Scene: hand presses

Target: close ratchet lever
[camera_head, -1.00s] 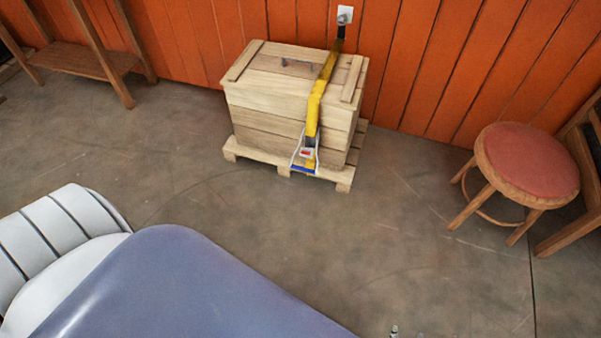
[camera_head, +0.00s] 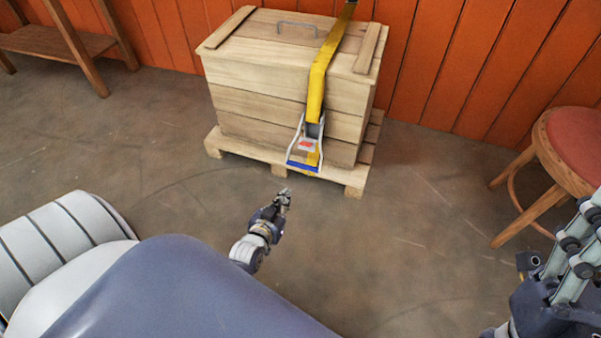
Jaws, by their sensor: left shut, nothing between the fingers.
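The ratchet lever (camera_head: 302,166) is a pale metal frame with a blue bar at its lower end. It hangs from the yellow strap (camera_head: 317,92) on the front of the wooden crate (camera_head: 252,103) and stands out at a slant. My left gripper (camera_head: 285,193) is shut and empty, below and slightly left of the lever in the picture, apart from it. My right gripper (camera_head: 570,285) shows only partly at the bottom right edge, far from the lever. Its fingertips are cut off, so its opening is unclear.
The crate stands on a pallet (camera_head: 240,150) against an orange plank wall (camera_head: 450,70). A stool with a red seat (camera_head: 580,140) stands at the right. A wooden bench (camera_head: 50,45) is at the back left. The floor between me and the pallet is clear.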

